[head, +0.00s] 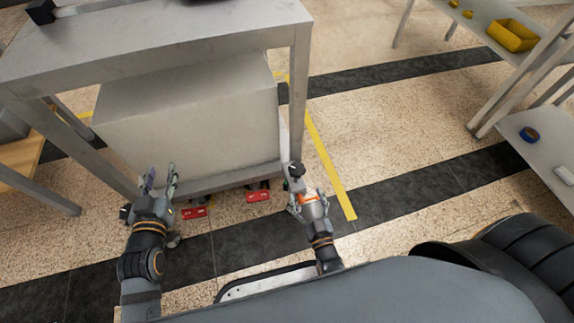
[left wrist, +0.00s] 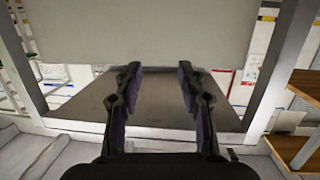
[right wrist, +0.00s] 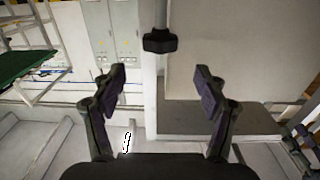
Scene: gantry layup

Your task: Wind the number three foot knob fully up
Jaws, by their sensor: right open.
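A dark lobed knob (head: 296,169) sits at the near right corner of the grey bench frame. It also shows in the right wrist view (right wrist: 160,41), on a thin vertical rod. No number is readable on it, so I cannot tell whether it is number three. My right gripper (head: 307,196) is open and empty, just in front of the knob. In the right wrist view the knob lies beyond the fingertips, midway between them and apart from both. My left gripper (head: 160,180) is open and empty before the left part of the pale cabinet (head: 190,120).
The bench top (head: 150,45) overhangs the cabinet. Two red parts (head: 194,212) (head: 258,195) sit low along its front. A yellow tape line (head: 325,150) marks the floor to the right. A shelf rack with a yellow bin (head: 512,35) stands far right; open floor lies between.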

